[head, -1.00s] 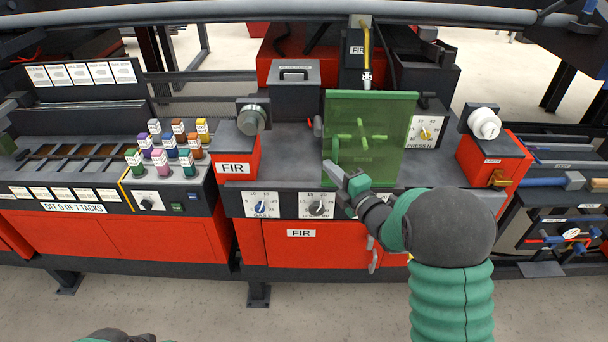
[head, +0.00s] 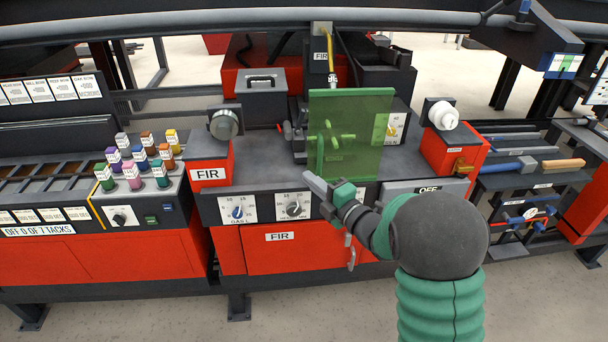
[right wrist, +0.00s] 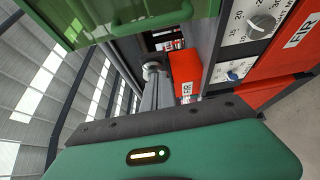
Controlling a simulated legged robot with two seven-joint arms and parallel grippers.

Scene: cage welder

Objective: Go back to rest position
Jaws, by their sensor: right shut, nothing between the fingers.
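My right gripper (head: 311,178) is shut and empty. It is in front of the machine's front edge, just below the lower left part of the green see-through shield (head: 362,112). I cannot tell whether it touches the shield. In the right wrist view, the shut grey fingers (right wrist: 153,78) point toward the machine, and the shield (right wrist: 150,15) is close by at the top. My left gripper is not in view.
A white round knob (head: 443,115) sits at right. Coloured knobs (head: 135,165) stand on the left panel. The floor in front is clear.

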